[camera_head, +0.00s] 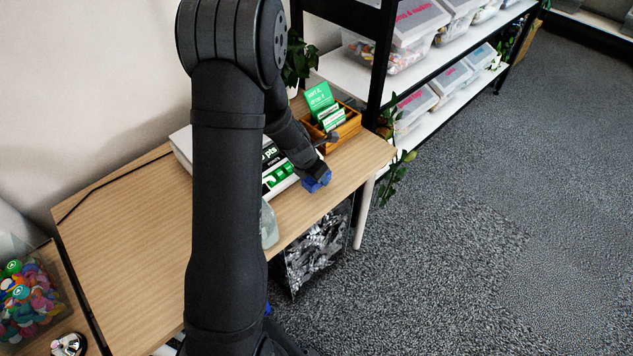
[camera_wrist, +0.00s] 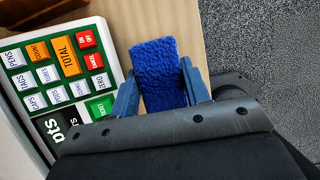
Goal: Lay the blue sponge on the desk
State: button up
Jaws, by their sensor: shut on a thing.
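The blue sponge (camera_wrist: 158,70) is between the two blue fingers of my gripper (camera_wrist: 155,92) in the wrist view, and the fingers are shut on it. In the head view my gripper (camera_head: 318,182) is above the front right part of the wooden desk (camera_head: 345,168), and the sponge shows there only as a small blue patch. The desk top shows behind the sponge in the wrist view (camera_wrist: 188,20). I cannot tell whether the sponge touches the desk.
A white device with green panel and labelled keys (camera_wrist: 62,75) stands just left of my gripper. A wooden box with green cards (camera_head: 340,128) is behind it. A clear container (camera_head: 268,224) is near the front edge. Bare desk lies at left.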

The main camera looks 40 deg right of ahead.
jog(key=shift+f, duration=1.85)
jog(key=shift+f, duration=0.1)
jog(key=o, duration=0.9)
jog(key=v, duration=1.2)
jog(key=x, duration=1.2)
